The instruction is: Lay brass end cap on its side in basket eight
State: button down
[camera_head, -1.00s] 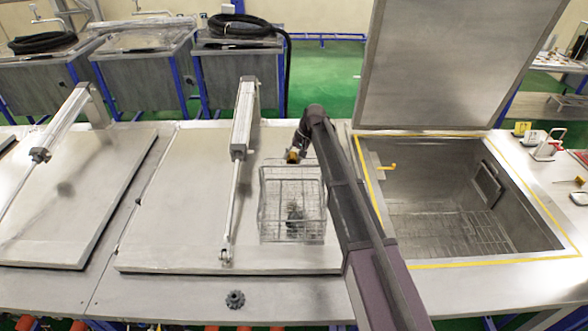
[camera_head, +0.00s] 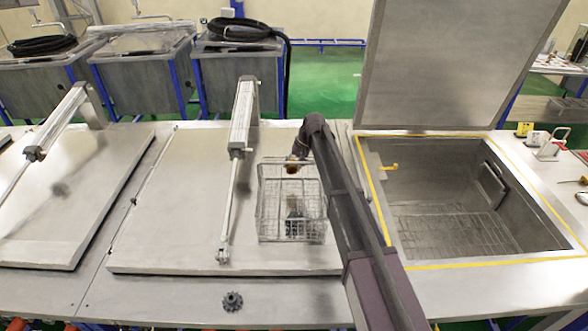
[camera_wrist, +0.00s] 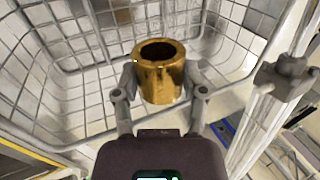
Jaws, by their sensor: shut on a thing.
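The brass end cap (camera_wrist: 160,82) is a short gold cylinder with a round opening facing up in the wrist view. My gripper (camera_wrist: 160,88) is shut on it, one finger on each side. The wire basket (camera_head: 264,205) stands on the closed lid left of the open tank. In the wrist view the basket's wire wall (camera_wrist: 60,60) surrounds the cap. In the head view my gripper (camera_head: 291,166) and the cap are small, at the basket's far rim. I cannot tell how deep the cap is, and no basket number is readable.
A dark toothed gear (camera_head: 232,301) lies on the bench front. A dark object (camera_head: 294,222) shows inside the basket. A pneumatic cylinder (camera_head: 241,130) rises left of the basket. The open tank (camera_head: 455,215) with raised lid (camera_head: 440,65) is at right.

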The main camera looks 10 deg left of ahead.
jog(key=shift+f+b, duration=0.6)
dwell(0.3)
jog(key=shift+c, duration=0.8)
grip_release()
jog(key=shift+r, duration=0.15)
jog(key=shift+p+v, duration=0.95)
jog(key=shift+p, duration=0.1)
jog(key=s+p+v, duration=0.1)
jog(key=p+v, duration=0.9)
jog(key=v, duration=0.1)
jog(key=shift+w, duration=0.45)
